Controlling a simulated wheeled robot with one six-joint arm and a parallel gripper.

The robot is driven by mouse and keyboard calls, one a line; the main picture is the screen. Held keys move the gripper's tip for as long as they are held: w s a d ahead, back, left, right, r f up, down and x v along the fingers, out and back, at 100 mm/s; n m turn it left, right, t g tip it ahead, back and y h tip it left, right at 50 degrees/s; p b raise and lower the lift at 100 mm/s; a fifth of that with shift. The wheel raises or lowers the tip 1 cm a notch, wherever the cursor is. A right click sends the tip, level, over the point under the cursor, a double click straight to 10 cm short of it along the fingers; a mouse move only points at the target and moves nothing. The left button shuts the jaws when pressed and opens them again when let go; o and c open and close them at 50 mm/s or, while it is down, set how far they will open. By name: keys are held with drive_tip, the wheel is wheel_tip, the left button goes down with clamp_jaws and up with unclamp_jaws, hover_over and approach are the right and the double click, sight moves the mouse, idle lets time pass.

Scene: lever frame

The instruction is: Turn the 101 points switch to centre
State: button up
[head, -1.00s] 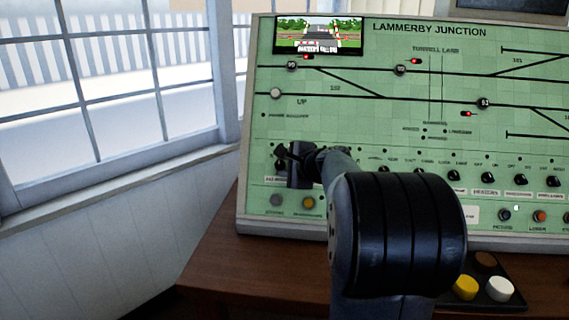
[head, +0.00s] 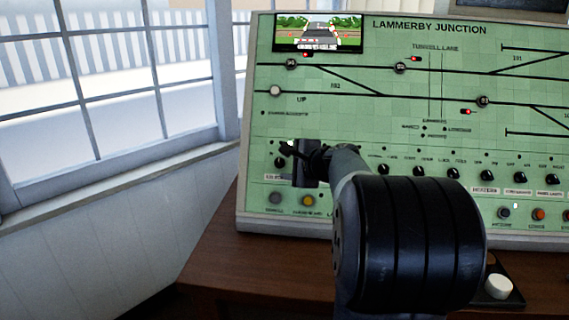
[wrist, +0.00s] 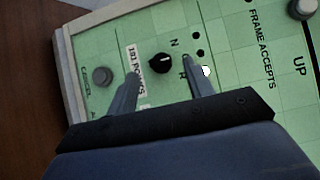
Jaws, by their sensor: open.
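The 101 points switch (wrist: 160,63) is a small round black knob on the green panel, above a white label (wrist: 136,70) reading "101 POINTS". N and R are printed on the panel beside it, and a white light shows near the R. In the wrist view my gripper (wrist: 161,68) is open, its two grey fingers on either side of the knob with gaps between. I cannot tell how far the fingertips are from the panel or exactly where the knob points. In the head view the knob (head: 281,162) shows just left of my gripper (head: 292,152).
The green Lammerby Junction panel (head: 350,110) has a row of other black knobs (head: 452,173) to the right and push buttons (head: 308,201) below. A screen (head: 318,33) is at its top left. A window (head: 100,75) is at the left. My arm hides the panel's lower middle.

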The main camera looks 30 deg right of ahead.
sight(279, 163)
drive_tip(key=v, duration=0.8)
drive_tip(key=shift+s+p, duration=0.2)
drive_tip(key=shift+p, duration=0.15)
drive_tip(key=shift+w, duration=0.1)
drive_tip(key=b+x, duration=0.1)
drive_tip(key=x, duration=0.9)
drive_tip(key=shift+w+f, duration=0.2)
drive_tip(key=shift+w, duration=0.15)
drive_tip(key=shift+r, duration=0.1)
drive_tip(key=shift+s, duration=0.1)
